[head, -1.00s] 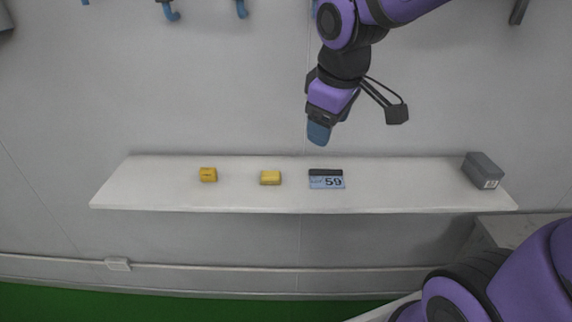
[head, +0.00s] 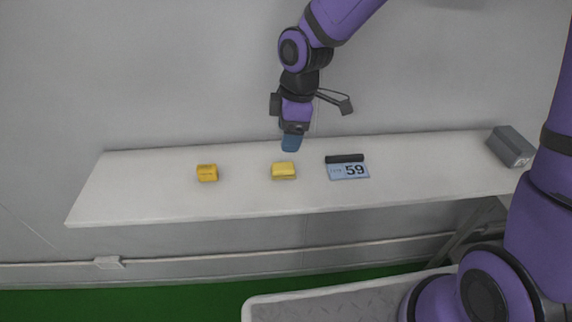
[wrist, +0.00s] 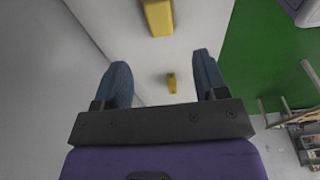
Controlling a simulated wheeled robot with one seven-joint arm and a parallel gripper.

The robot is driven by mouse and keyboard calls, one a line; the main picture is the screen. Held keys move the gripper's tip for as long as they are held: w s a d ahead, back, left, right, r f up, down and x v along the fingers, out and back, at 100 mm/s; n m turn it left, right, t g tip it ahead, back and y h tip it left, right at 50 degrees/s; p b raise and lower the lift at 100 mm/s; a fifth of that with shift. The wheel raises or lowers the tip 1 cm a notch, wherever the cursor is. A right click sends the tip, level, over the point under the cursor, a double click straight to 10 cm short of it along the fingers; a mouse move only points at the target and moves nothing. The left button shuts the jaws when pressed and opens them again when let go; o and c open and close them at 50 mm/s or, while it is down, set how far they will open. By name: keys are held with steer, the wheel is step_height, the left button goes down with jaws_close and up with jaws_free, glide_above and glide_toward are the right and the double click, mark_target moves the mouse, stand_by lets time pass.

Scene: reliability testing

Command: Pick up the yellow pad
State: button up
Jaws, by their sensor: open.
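Two small yellow blocks lie on the white shelf (head: 130,195). The paler, flatter one, which looks most like the yellow pad (head: 284,171), is near the shelf's middle; it seems to be the larger yellow shape at the top of the wrist view (wrist: 158,17). The more orange block (head: 207,173) lies to its left and seems to be the small one between the fingers in the wrist view (wrist: 171,82). My gripper (head: 291,145) hangs behind and above the pad, empty. Its two blue fingers are spread apart in the wrist view (wrist: 161,80).
A blue card marked 59 (head: 349,172) with a black bar (head: 345,158) lies right of the pad. A grey box (head: 511,147) stands at the shelf's right end. The wall (head: 180,70) rises behind the shelf. The shelf's left end is clear.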

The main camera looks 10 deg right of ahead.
mark_target(283, 166)
steer(key=shift+a+f, duration=0.2)
steer(key=shift+f, duration=1.4)
steer(key=shift+a+f, duration=0.2)
steer(key=shift+f, duration=1.35)
steer(key=shift+a+f, duration=0.2)
steer(key=shift+f, duration=1.4)
steer(key=c, duration=0.8)
